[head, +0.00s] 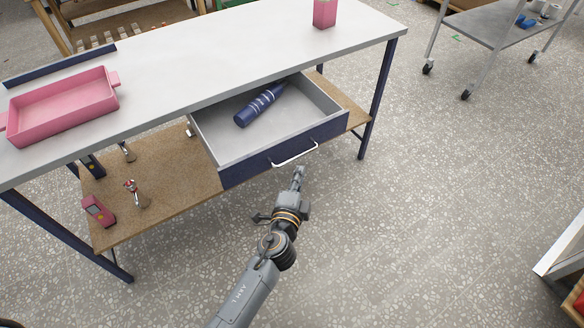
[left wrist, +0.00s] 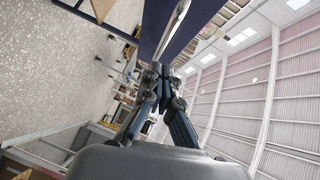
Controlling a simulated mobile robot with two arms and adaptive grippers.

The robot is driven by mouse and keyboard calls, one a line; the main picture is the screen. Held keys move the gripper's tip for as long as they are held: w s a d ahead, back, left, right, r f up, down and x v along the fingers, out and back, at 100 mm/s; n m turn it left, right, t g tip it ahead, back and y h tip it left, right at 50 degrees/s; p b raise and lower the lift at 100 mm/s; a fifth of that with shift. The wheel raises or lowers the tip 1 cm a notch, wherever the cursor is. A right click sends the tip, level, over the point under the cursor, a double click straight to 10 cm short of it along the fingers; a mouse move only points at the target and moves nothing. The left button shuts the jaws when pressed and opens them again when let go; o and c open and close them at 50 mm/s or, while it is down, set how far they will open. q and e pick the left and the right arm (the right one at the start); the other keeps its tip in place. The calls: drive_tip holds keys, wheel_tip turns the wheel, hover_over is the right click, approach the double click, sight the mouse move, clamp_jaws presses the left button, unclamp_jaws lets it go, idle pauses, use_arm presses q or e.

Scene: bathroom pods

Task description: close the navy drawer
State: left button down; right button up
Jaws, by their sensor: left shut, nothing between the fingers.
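The navy drawer (head: 245,168) is pulled out from under the table, with its grey inside showing. A dark blue ribbed bottle (head: 259,105) lies in it. A silver bar handle (head: 295,154) is on its navy front. My left gripper (head: 299,172) is shut and empty, just in front of the drawer front near the handle. Whether it touches the handle I cannot tell. In the left wrist view the fingers (left wrist: 158,72) are together, with a navy panel beyond them. My right gripper is not in view.
A pink tray (head: 62,105) and a pink container (head: 324,13) stand on the white tabletop (head: 215,50). Small fittings lie on the wooden lower shelf (head: 170,185). A wheeled metal cart (head: 500,32) stands at the back right.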

use_arm(q)
drive_tip(key=shift+w+a+f, duration=0.2)
drive_tip(key=shift+w+a, duration=0.3)
drive_tip(key=shift+w, duration=0.05)
drive_tip(key=shift+w+a+f, duration=0.15)
drive_tip(key=shift+w+a, duration=0.35)
drive_tip(key=shift+w, duration=0.05)
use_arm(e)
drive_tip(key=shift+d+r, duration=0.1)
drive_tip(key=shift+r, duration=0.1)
